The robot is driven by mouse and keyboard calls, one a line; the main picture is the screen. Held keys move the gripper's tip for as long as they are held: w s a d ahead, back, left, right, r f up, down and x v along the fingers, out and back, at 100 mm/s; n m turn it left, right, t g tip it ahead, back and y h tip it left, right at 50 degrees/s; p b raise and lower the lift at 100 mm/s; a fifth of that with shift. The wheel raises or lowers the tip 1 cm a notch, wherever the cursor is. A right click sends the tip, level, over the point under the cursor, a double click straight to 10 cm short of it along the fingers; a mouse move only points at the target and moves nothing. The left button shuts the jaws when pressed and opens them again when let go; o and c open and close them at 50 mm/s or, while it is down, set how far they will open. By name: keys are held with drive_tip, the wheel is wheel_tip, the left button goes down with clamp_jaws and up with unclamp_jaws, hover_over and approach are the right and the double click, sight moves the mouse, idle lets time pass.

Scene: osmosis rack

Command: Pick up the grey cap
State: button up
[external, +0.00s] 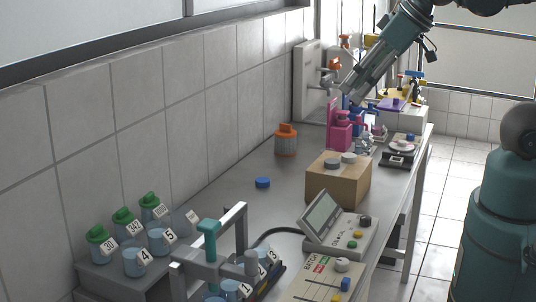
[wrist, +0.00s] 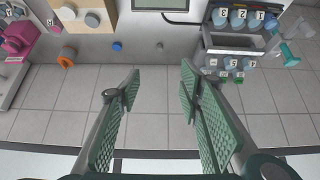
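Two round caps sit on top of a tan box (external: 338,186). One is grey (external: 331,164) and one is paler, whitish (external: 348,158); both also show at the top left of the wrist view, as one cap (wrist: 67,13) and a second cap (wrist: 92,19). I cannot tell for certain which is the grey cap meant. My gripper (wrist: 160,74) is open and empty, its green pads wide apart. It is well away from the caps, above the bench; in the external view my arm reaches in from the upper right and the fingertips are hard to make out.
A blue cap (external: 262,183) and an orange-topped container (external: 286,140) stand on the bench near the tiled wall. Numbered jars and a rack (external: 209,240) fill the near end.

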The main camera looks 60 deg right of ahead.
drive_tip(key=shift+w, duration=0.1)
idle(0.3)
drive_tip(key=w+f+m+g+h+b, duration=0.1)
drive_tip(key=w+f+m+g+b, duration=0.4)
drive_tip(key=w, duration=1.3)
drive_tip(key=w+f+m, duration=0.2)
drive_tip(key=w+f, duration=0.3)
drive_tip(key=f, duration=0.3)
drive_tip(key=w+a+f+m+h, duration=0.1)
drive_tip(key=w+f+m, duration=0.1)
drive_tip(key=w+f, duration=0.3)
drive_tip(key=w+a+f+m, duration=0.1)
drive_tip(key=w+f, duration=0.4)
drive_tip(key=f, duration=0.7)
drive_tip(key=shift+w+f+m+h, duration=0.2)
drive_tip(key=shift+f+m+h, duration=0.1)
drive_tip(key=shift+m, duration=0.3)
drive_tip(key=shift+g, duration=0.3)
drive_tip(key=shift+f, duration=0.1)
drive_tip(key=shift+x, duration=1.2)
